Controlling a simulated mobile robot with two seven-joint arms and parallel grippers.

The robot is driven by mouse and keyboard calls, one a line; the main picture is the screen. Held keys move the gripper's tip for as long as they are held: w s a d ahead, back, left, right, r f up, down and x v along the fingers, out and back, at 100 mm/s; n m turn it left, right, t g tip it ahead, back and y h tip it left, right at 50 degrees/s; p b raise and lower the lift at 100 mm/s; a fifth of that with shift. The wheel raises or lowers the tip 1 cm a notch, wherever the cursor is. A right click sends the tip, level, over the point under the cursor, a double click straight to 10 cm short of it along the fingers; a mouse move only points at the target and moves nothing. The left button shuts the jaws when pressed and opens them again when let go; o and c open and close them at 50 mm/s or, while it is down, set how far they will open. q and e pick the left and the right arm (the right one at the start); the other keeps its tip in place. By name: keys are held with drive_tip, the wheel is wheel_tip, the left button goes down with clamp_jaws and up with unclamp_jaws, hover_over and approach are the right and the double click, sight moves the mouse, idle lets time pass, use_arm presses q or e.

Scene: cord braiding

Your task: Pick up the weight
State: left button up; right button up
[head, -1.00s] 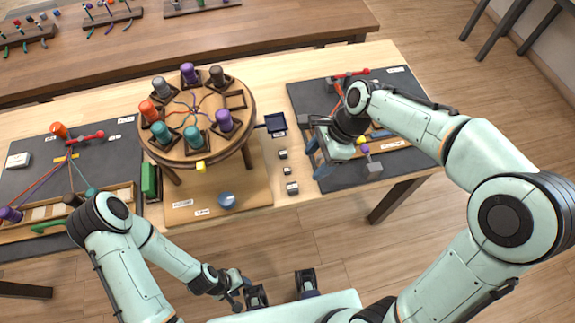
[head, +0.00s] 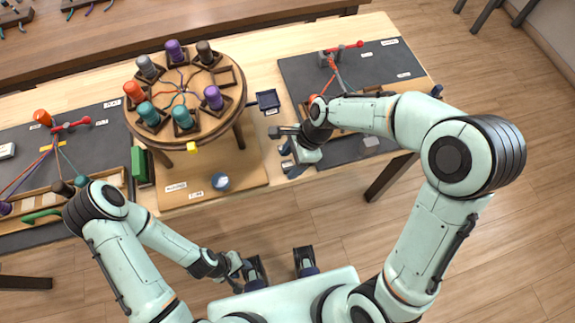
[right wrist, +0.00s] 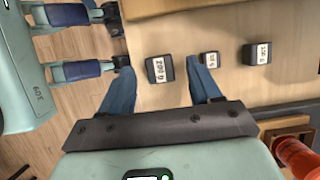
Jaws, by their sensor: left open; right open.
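Three small dark block weights with white labels show in the right wrist view: the largest, seemingly marked 200 g (right wrist: 160,69), a smaller one (right wrist: 210,60), and another (right wrist: 257,53) to its right. My right gripper (right wrist: 163,82) is open. The largest block appears between its blue fingertips, apart from both; the height gap is unclear. In the head view my right gripper (head: 288,158) is over the table's front part, right of the round stand, and mostly hides the weights. My left gripper (head: 238,276) is open and empty, off the table's front edge.
A round braiding stand (head: 152,118) with several coloured bobbins stands left of my right gripper. A small dark tray (head: 268,100) lies behind the gripper. A dark mat (head: 300,75) with cords lies at right.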

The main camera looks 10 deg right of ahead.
drive_tip(key=shift+a+f, duration=0.2)
drive_tip(key=shift+f, duration=0.35)
clamp_jaws()
drive_tip(key=shift+r, duration=0.1)
